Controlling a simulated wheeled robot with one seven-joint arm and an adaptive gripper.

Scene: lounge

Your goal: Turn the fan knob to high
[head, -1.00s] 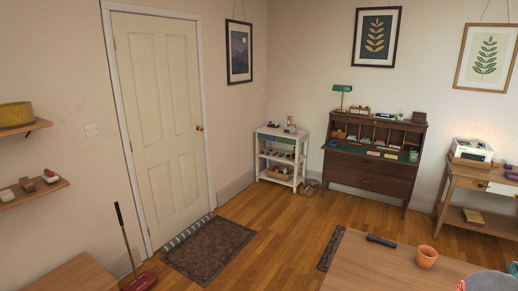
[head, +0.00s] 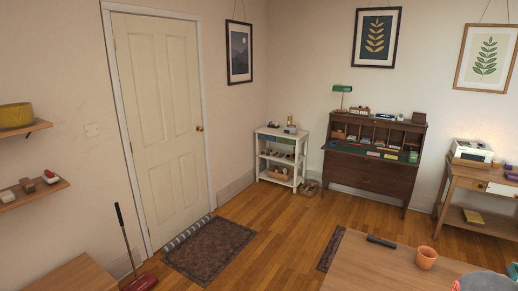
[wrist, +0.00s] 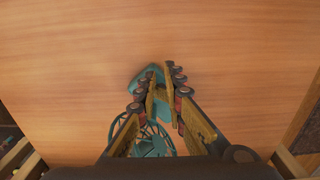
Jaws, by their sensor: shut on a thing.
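In the wrist view a teal fan lies below my gripper on a wooden surface. Its round wire cage (wrist: 150,138) shows under and between the fingers, and a teal part, likely its base (wrist: 147,76), shows around the fingertips. My gripper (wrist: 163,86) has its fingers close together with a narrow gap, at this teal part. They are shut on a small part there, likely the fan knob. The knob itself is hidden by the fingertips, so its setting cannot be read. Neither the fan nor my gripper can be clearly made out in the head view.
In the head view a wooden table (head: 362,272) at lower right bears a dark remote-like object (head: 381,241) and a terracotta pot (head: 426,257). A grey rounded shape covers the bottom right corner. Wooden tabletop around the fan is clear in the wrist view.

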